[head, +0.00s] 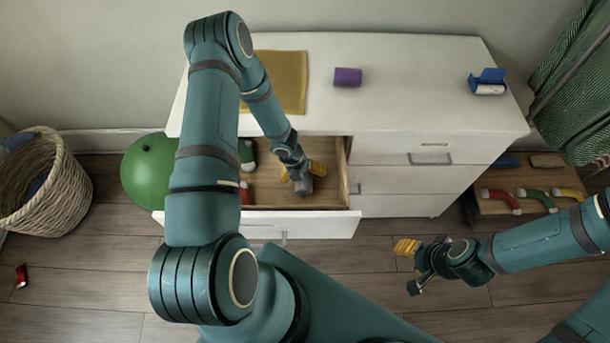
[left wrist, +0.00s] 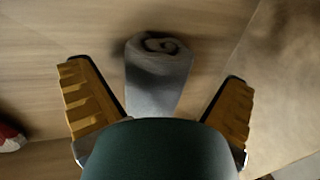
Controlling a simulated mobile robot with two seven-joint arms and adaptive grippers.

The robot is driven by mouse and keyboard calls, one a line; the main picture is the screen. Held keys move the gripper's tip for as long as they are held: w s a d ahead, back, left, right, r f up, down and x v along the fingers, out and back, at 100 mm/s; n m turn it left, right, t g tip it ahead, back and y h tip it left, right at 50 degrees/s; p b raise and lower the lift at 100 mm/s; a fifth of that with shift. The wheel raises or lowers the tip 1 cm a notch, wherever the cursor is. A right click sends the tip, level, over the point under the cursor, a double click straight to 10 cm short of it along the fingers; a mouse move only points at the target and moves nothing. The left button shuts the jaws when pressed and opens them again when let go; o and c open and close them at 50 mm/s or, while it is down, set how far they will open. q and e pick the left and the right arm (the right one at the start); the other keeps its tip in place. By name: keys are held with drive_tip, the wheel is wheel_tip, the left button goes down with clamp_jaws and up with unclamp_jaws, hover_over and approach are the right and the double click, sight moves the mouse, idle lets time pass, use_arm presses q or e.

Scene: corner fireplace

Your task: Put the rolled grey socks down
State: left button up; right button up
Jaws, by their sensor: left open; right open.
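The rolled grey socks (head: 305,186) lie in the open top drawer (head: 334,200) of the white dresser. In the left wrist view the grey roll (left wrist: 158,72) rests on the wooden drawer bottom, its spiral end visible and its near end hidden by my gripper's body. My left gripper (head: 302,172) reaches down into the drawer. Its yellow fingers stand apart on either side of the socks, with visible gaps in the left wrist view (left wrist: 156,75). My right gripper (head: 409,268) is open and empty, over the floor in front of the dresser.
The drawer also holds red-and-white (head: 245,192) and green-and-white (head: 246,153) items. A green ball (head: 145,165), wicker basket (head: 65,200) and sock rack (head: 500,208) stand around.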

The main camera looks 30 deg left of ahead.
use_arm(q)
drive_tip(key=s+a, duration=0.2)
drive_tip(key=a, duration=0.1)
drive_tip(key=s+a, duration=0.2)
drive_tip(key=a, duration=0.1)
drive_tip(key=s+a, duration=0.2)
drive_tip(key=a, duration=0.2)
drive_tip(key=shift+s+a+r+p, duration=0.1)
drive_tip(key=shift+s+r+p, duration=0.05)
drive_tip(key=shift+p, duration=0.2)
